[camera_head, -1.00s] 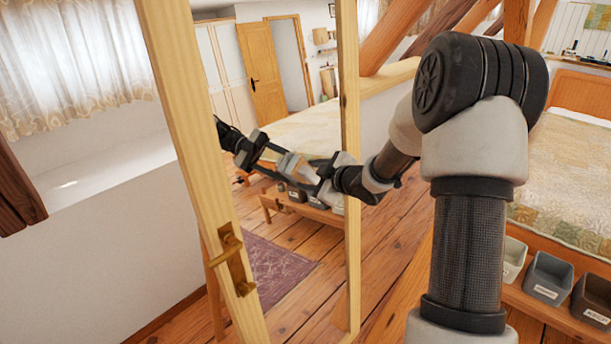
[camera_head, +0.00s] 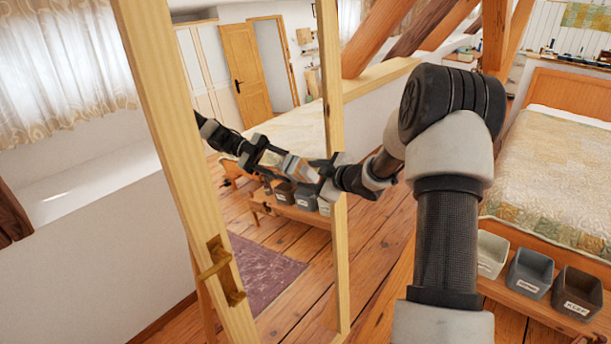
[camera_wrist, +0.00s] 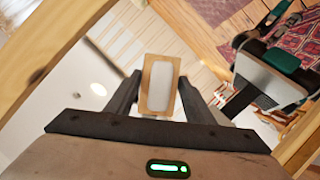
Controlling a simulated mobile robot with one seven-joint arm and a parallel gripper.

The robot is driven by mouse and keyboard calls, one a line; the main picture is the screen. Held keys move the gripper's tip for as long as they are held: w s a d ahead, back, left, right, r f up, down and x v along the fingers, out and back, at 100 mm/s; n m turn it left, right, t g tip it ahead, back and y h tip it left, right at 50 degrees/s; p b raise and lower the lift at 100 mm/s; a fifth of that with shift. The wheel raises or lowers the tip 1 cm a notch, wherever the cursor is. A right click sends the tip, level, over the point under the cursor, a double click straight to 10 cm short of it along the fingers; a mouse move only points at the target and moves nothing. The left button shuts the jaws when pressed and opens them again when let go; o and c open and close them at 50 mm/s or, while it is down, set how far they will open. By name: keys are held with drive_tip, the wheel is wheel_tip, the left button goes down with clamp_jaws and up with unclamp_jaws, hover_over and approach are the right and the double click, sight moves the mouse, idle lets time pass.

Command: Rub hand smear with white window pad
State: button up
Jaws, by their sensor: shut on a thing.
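My gripper (camera_head: 308,171) is shut on the white window pad (camera_wrist: 160,85), a small block with a white middle and a tan border. In the wrist view, the dark fingers stand on either side of it. In the head view, the pad (camera_head: 298,167) is at the pane in a pale wooden frame (camera_head: 168,140), and a mirrored gripper and arm face mine in the glass. I cannot tell whether the pad touches the glass. I cannot make out the hand smear in either view.
A brass handle (camera_head: 216,268) sits on the frame's left post. Several labelled bins (camera_head: 530,272) stand by the bed (camera_head: 560,160) on the right. A timber beam (camera_head: 378,38) slants behind the frame. Wooden floor shows below.

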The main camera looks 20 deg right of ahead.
sight(299, 171)
drive_tip(key=shift+w+d, duration=0.15)
drive_tip(key=shift+d, duration=0.1)
drive_tip(key=shift+w+a+r, duration=0.1)
drive_tip(key=shift+a+r, duration=0.05)
drive_tip(key=shift+r, duration=0.5)
drive_tip(key=shift+w+a+r, duration=0.1)
drive_tip(key=shift+r, duration=0.5)
drive_tip(key=shift+s+a+f+b, duration=0.15)
drive_tip(key=shift+s+a+b, duration=0.2)
drive_tip(key=shift+a+b, duration=0.2)
drive_tip(key=shift+s+a+b, duration=0.55)
drive_tip(key=shift+s+a, duration=0.15)
drive_tip(key=shift+a, duration=0.25)
drive_tip(key=shift+s+a+b, duration=0.8)
drive_tip(key=shift+a, duration=0.2)
drive_tip(key=shift+s+a+b, duration=0.75)
drive_tip(key=shift+a, duration=0.25)
drive_tip(key=shift+s+a+b, duration=0.65)
drive_tip(key=shift+s+a, duration=0.1)
drive_tip(key=shift+a, duration=0.3)
drive_tip(key=shift+s+a+b, duration=0.65)
drive_tip(key=shift+s+a, duration=0.1)
drive_tip(key=shift+a, duration=0.25)
